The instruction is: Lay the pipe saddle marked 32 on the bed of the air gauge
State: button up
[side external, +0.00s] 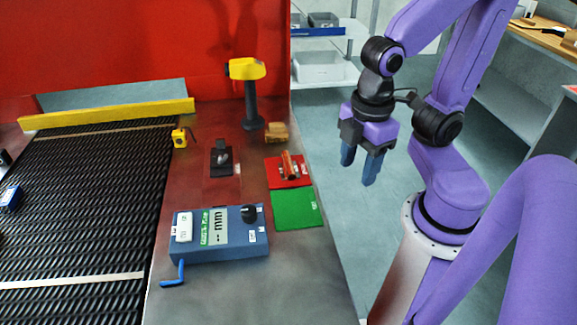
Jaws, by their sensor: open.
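The air gauge (225,240) looks like the blue box near the front of the metal table, with a "-- mm" display, a black knob and a white block (184,227) on its left end. I cannot tell which part is its bed. A small copper-brown piece (290,166) lies on a red mat (279,181); it may be a pipe saddle, but no 32 is readable. A dark plate with a grey piece (222,158) lies left of it. My gripper (358,172) is open and empty, pointing down, above and right of the table's right edge.
A green mat (297,209) lies bare in front of the red one. A yellow-headed scanner on a stand (250,95) and a tan block (276,132) stand behind. A black mesh belt (80,210) fills the left. A blue hooked handle (175,277) lies in front of the gauge.

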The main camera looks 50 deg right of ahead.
jog(key=w+r+n, duration=0.3)
jog(key=w+n, duration=0.4)
jog(key=w, duration=0.2)
jog(key=n+t+h, duration=0.1)
jog(key=n+h, duration=0.1)
jog(key=n, duration=0.5)
send_near(289, 162)
jog(key=f, duration=0.1)
jog(key=d+f, duration=0.1)
jog(key=f, duration=0.1)
jog(key=shift+w, duration=0.2)
jog(key=shift+w+d+f, duration=0.1)
jog(key=shift+w+f, duration=0.05)
jog(key=shift+f, duration=1.35)
jog(key=shift+w+d+f, duration=0.1)
jog(key=shift+w+f, duration=0.05)
jog(key=shift+f, duration=1.3)
jog(key=shift+f, duration=0.25)
jog(key=c, duration=0.8)
